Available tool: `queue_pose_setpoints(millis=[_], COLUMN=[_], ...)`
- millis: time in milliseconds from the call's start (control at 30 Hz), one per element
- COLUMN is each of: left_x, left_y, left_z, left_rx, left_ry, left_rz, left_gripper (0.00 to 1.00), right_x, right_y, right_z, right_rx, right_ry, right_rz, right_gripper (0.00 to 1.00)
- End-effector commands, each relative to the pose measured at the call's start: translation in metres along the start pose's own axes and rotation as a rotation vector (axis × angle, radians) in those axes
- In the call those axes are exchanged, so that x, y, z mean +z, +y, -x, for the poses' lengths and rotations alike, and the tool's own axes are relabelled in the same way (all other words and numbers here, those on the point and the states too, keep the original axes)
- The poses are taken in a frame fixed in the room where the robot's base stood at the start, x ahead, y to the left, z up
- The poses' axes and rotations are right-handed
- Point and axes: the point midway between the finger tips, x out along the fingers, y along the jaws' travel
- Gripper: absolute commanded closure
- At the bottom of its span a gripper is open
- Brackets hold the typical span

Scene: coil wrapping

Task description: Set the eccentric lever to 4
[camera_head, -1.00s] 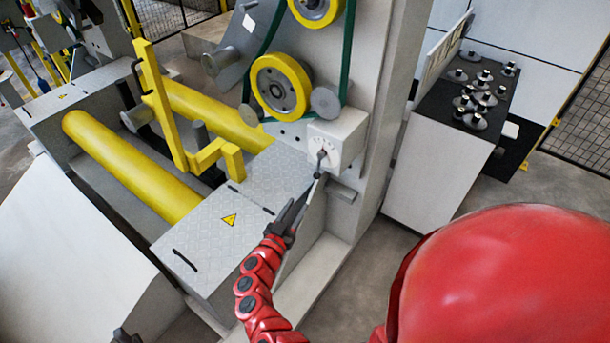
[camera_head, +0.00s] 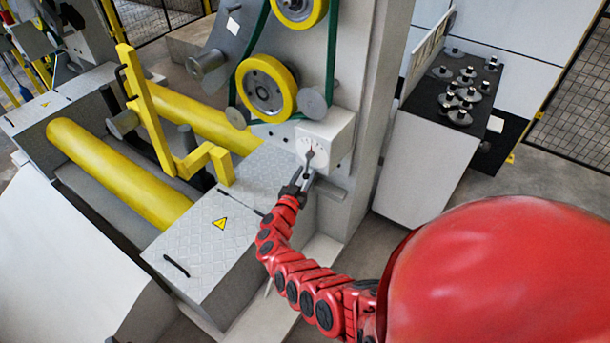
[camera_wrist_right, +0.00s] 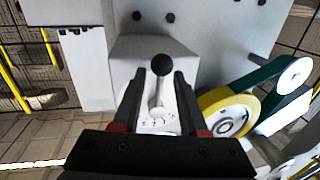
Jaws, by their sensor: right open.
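The eccentric lever (camera_head: 308,161) sits on the front of a light grey box with a dial (camera_head: 335,133), on the machine column below the yellow wheels. In the right wrist view the lever has a black ball knob (camera_wrist_right: 163,68) on a pale shaft, in front of the box with its numbered scale (camera_wrist_right: 158,122). The numbers are too small to read surely. My right gripper (camera_head: 303,180) is at the lever; in the wrist view its two fingers (camera_wrist_right: 160,82) stand open, one on each side of the lever, with gaps visible. My left gripper is not in view.
A yellow wheel (camera_head: 266,88) with a green belt (camera_head: 334,50) is just above the box. A yellow bracket arm (camera_head: 150,110) and yellow rollers (camera_head: 120,175) lie to the left. A grey cabinet (camera_head: 425,165) with several metal parts on top stands to the right.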

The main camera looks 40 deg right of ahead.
Motion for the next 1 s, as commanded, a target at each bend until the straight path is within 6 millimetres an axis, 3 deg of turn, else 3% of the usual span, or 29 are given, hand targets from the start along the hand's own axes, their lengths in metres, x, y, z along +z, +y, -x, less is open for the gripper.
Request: queue_pose_setpoints(millis=[167, 400, 1000], left_x=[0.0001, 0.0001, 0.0], left_y=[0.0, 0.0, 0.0], left_z=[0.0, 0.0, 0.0], left_rx=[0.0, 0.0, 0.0], left_ry=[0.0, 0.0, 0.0], left_rz=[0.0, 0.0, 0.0], left_gripper=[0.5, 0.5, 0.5], right_x=[-0.0002, -0.0004, 0.0008], right_y=[-0.0001, -0.0001, 0.0], right_z=[0.0001, 0.0001, 0.0007], right_rx=[0.0, 0.0, 0.0], right_ry=[0.0, 0.001, -0.001], right_rz=[0.0, 0.0, 0.0], right_gripper=[0.58, 1.0, 1.0])
